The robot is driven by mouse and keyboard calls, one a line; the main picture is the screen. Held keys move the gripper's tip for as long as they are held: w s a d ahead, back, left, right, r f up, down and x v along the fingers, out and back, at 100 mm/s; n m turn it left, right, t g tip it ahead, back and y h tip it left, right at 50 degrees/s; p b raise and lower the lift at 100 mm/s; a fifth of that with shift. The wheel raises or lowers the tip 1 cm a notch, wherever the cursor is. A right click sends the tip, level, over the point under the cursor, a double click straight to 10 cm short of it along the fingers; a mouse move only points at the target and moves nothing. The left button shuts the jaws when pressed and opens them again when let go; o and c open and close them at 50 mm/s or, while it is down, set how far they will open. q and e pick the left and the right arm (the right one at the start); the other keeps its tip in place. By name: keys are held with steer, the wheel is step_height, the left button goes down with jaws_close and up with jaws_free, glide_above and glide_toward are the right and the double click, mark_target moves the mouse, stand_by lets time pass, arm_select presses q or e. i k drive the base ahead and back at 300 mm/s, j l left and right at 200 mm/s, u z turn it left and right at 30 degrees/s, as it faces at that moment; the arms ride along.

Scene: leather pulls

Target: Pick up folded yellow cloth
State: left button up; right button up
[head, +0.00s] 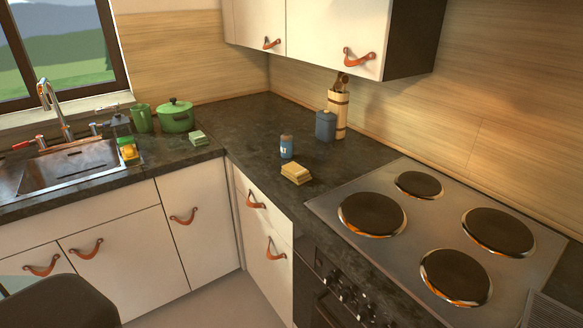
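The folded yellow cloth (297,173) lies on the dark countertop near its front edge, just left of the stove's near left corner. It looks like a small stacked block of pale yellow layers. Neither of my grippers shows in the head view. Nothing covers the cloth.
A blue salt shaker (286,147) stands close behind the cloth. Farther back are a blue canister (325,126) and a utensil holder (339,113). A folded green cloth (198,138), a green pot (175,116), a green mug (141,118) and the sink (65,168) are left. The stove (440,225) is right.

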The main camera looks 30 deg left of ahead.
mark_target(293, 171)
steer(key=i+j+z, duration=0.1)
steer(key=j, duration=0.45)
steer(key=i+j, duration=0.15)
steer(key=j, duration=0.45)
steer(key=i+j+z, duration=0.15)
steer(key=j, duration=0.45)
